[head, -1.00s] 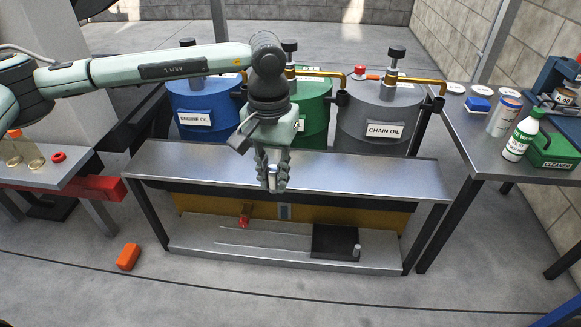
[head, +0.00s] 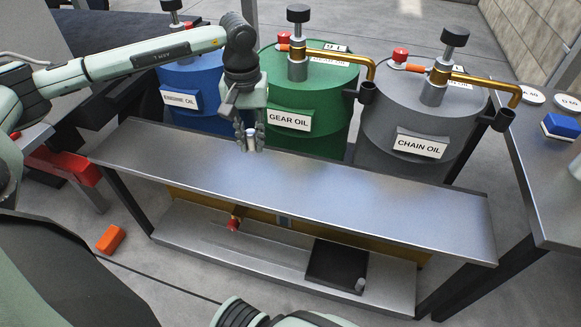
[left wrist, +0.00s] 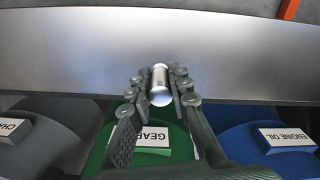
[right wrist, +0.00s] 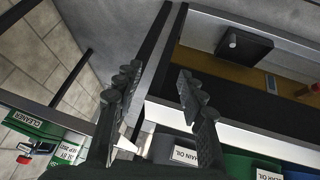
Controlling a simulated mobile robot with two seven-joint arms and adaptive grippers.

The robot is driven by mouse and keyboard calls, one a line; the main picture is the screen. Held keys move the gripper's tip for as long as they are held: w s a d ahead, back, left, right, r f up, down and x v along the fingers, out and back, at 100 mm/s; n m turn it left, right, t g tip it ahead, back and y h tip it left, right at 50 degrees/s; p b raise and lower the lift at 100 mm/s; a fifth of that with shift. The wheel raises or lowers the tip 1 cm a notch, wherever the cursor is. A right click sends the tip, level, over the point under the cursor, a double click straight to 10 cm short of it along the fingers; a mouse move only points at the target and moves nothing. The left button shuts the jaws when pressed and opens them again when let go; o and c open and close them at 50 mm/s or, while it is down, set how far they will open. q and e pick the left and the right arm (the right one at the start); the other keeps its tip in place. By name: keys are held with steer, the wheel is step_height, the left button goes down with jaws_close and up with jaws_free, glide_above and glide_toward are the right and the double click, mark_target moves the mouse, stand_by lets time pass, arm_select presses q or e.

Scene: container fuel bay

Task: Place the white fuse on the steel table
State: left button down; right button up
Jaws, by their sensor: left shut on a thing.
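The white fuse (head: 251,139) is a short pale cylinder with metallic-looking ends. My left gripper (head: 249,148) is shut on it and holds it over the back edge of the steel table (head: 330,198), left of the middle. The fuse (left wrist: 160,84) also shows between the fingers in the left wrist view, with the bare tabletop (left wrist: 200,45) beyond it. I cannot tell whether the fuse touches the top. In the right wrist view my right gripper (right wrist: 158,80) is open and empty, with its fingers apart.
Blue, green (head: 305,92) and grey (head: 420,108) oil drums with brass pipes stand right behind the table. On the lower shelf are a black tray (head: 336,263) with a small pale cylinder and a red-tipped item (head: 233,224). The steel tabletop is clear.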

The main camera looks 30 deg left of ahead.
arm_select(q)
glide_above(295, 181)
step_height(295, 181, down, 6)
steer(key=shift+r, duration=0.2)
steer(key=shift+d+f, duration=0.1)
steer(key=shift+f, duration=2)
steer(key=shift+f, duration=0.1)
steer(key=c, duration=1.4)
jaws_free()
